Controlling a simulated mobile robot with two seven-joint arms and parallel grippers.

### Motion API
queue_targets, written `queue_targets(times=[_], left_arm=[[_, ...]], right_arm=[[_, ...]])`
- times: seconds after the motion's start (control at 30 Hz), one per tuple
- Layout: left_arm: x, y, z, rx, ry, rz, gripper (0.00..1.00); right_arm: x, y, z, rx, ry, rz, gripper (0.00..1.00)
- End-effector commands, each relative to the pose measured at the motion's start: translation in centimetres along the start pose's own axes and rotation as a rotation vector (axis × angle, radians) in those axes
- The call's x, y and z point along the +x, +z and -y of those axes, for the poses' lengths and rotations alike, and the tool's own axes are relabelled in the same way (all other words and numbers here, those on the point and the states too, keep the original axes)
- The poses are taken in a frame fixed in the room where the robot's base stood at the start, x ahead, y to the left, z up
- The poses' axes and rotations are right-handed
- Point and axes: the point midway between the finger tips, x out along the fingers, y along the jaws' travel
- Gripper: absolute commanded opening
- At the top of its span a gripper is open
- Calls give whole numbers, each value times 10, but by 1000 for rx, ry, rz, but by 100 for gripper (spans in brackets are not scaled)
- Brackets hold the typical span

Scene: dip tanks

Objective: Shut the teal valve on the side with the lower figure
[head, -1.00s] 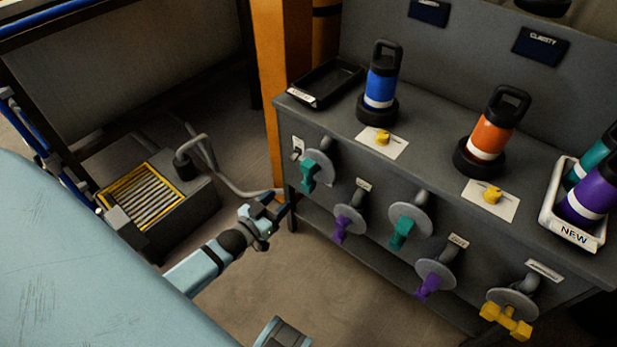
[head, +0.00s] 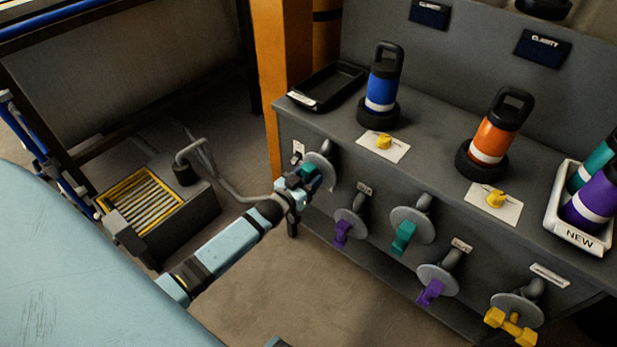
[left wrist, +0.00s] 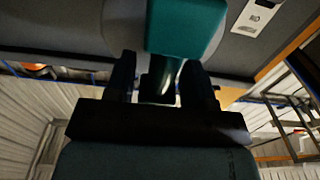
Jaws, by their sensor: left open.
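Two teal valves sit on the cabinet front in the head view. The left teal valve (head: 311,170), below the blue filter, is partly hidden by my left gripper (head: 301,187). The other teal valve (head: 404,237), below the orange filter, has its handle hanging down. In the left wrist view, a teal handle (left wrist: 186,28) fills the top centre, its lower part between the open fingers of my left gripper (left wrist: 160,80). I cannot tell whether the fingers touch it. Two dark CLARITY displays (head: 430,13) and (head: 542,47) show no readable figures. My right gripper is out of view.
Purple valves (head: 342,233) and (head: 430,291) and a yellow valve (head: 511,324) share the cabinet front. Blue filter (head: 382,85), orange filter (head: 494,128), black tray (head: 328,84) and white NEW tray (head: 573,235) stand on top. An orange post (head: 279,80) rises at the cabinet's left.

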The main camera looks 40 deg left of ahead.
Motion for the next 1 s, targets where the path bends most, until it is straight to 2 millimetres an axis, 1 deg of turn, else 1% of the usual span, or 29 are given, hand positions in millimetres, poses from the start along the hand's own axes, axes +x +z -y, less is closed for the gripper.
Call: queue_targets(times=[0.1, 0.13, 0.17, 0.2, 0.27, 0.3, 0.5, 0.67, 0.87, 1.0], left_arm=[[0, 0, 0, 0, 0, 0, 49], [0, 0, 0, 0, 0, 0, 44], [0, 0, 0, 0, 0, 0, 37], [0, 0, 0, 0, 0, 0, 28], [0, 0, 0, 0, 0, 0, 14], [0, 0, 0, 0, 0, 0, 12], [0, 0, 0, 10, 0, 0, 12], [0, -1, -1, 56, 0, 0, 12], [0, -2, -3, 183, 0, 0, 12], [0, -1, -5, 306, 0, 0, 12]], right_arm=[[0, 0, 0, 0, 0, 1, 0], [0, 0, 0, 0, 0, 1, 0], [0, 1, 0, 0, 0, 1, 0], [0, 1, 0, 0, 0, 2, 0], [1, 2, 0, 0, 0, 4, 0], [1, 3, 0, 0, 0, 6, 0], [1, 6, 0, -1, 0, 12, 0], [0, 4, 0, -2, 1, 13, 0], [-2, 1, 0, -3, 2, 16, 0], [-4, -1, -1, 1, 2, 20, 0]])
